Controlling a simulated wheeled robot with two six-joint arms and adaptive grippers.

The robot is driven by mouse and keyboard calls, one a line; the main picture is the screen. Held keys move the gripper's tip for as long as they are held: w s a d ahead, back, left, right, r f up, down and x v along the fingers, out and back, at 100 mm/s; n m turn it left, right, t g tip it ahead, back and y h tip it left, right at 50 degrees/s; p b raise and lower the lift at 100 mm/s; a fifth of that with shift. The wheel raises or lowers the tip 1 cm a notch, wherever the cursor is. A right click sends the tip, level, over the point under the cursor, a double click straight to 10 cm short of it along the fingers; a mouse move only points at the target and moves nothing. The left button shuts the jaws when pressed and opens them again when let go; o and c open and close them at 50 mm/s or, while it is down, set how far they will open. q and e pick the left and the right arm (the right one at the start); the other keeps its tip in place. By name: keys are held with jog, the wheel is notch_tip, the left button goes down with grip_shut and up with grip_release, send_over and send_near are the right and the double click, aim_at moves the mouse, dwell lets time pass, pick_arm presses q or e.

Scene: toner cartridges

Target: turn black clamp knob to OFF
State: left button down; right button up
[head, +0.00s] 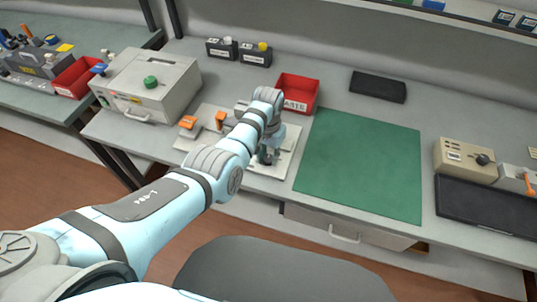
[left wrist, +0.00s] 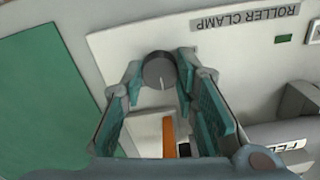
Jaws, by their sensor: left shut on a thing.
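The black clamp knob (left wrist: 158,71) is a round dark knob with a light pointer line toward the bottom of the left wrist view. It sits on a pale panel (left wrist: 120,47) beside a ROLLER CLAMP label (left wrist: 245,16). My left gripper (head: 267,157) is over the panel's right part in the head view. Its two fingers stand on either side of the knob, shut on it, in the left wrist view (left wrist: 161,69). My arm and gripper hide the knob in the head view. My right gripper is not in view.
Orange levers (head: 188,122) stand on the panel's left part. A red WASTE bin (head: 297,92) is behind the panel. A green mat (head: 360,165) lies clear at the right. A beige box (head: 463,160) with another black knob stands farther right. A grey machine (head: 147,85) stands left.

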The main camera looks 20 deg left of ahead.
pick_arm(q)
jog(key=shift+n, duration=0.5)
jog(key=n+p, duration=0.1)
jog(key=n, duration=0.2)
jog(key=shift+r+n, duration=0.1)
jog(key=shift+n, duration=0.3)
jog(key=n+p, duration=0.1)
jog(key=n, duration=1)
jog(key=shift+n, duration=0.4)
jog(key=n, duration=0.5)
jog(key=shift+n, duration=0.3)
jog(key=c, duration=1.2)
grip_release()
jog(key=shift+c, duration=0.2)
